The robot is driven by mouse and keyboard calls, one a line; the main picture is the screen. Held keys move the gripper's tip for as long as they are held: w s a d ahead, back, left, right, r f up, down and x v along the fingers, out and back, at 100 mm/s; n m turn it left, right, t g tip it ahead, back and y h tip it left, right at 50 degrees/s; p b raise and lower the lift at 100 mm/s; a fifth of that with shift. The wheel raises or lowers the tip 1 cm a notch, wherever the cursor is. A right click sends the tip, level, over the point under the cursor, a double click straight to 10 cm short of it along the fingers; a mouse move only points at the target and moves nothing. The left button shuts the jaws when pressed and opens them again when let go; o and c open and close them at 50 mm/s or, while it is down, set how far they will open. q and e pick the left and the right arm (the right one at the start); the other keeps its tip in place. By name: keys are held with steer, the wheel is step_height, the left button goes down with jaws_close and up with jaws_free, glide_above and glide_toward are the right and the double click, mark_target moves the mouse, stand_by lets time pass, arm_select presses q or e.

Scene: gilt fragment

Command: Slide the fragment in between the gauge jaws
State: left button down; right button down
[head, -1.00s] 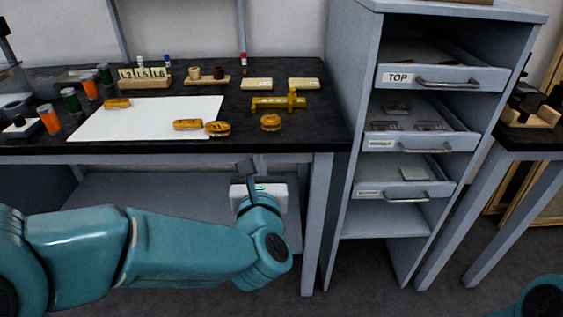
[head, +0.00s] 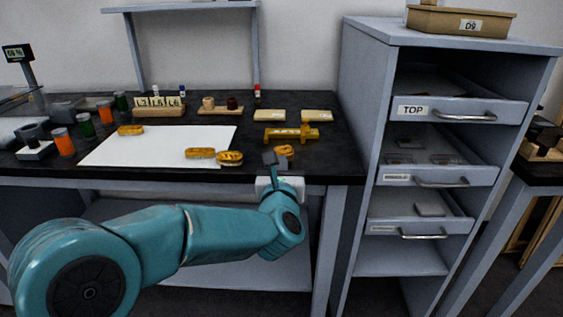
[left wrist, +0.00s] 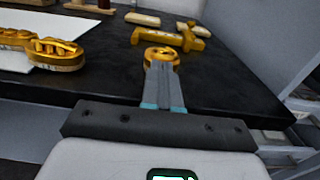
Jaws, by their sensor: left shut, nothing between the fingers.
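My left gripper (head: 274,160) is shut and empty at the table's front edge. Its two fingertips lie together in the left wrist view (left wrist: 165,92), pointing at a small round gilt fragment (left wrist: 162,54). That fragment (head: 284,151) lies on the dark tabletop near the front edge; the fingertips hide part of it. Just behind it lies a longer gold-coloured piece with a raised end (head: 291,134), which looks like the gauge (left wrist: 170,38); its jaw gap is not clear. An oval gilt piece (head: 229,157) lies at the white sheet's front corner. My right gripper is out of view.
A white sheet (head: 150,147) holds more gilt pieces (head: 200,153). Two pale blocks (head: 269,116), a labelled rack (head: 158,111) and several jars (head: 64,141) stand behind and left. A drawer cabinet (head: 440,110) stands close on the right.

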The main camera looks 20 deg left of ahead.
mark_target(284, 152)
arm_select(q)
steer(key=shift+w+a, duration=0.15)
steer(key=shift+w, duration=0.35)
steer(key=shift+w+a+f+b, duration=0.15)
steer(key=shift+w+b, duration=0.1)
steer(key=shift+b, duration=0.4)
steer(key=shift+w+b, duration=0.4)
steer(key=shift+b, duration=0.05)
steer(key=shift+w+a, duration=0.15)
steer(key=shift+w, duration=0.35)
steer(key=shift+s+r, duration=0.2)
steer(key=shift+r, duration=0.05)
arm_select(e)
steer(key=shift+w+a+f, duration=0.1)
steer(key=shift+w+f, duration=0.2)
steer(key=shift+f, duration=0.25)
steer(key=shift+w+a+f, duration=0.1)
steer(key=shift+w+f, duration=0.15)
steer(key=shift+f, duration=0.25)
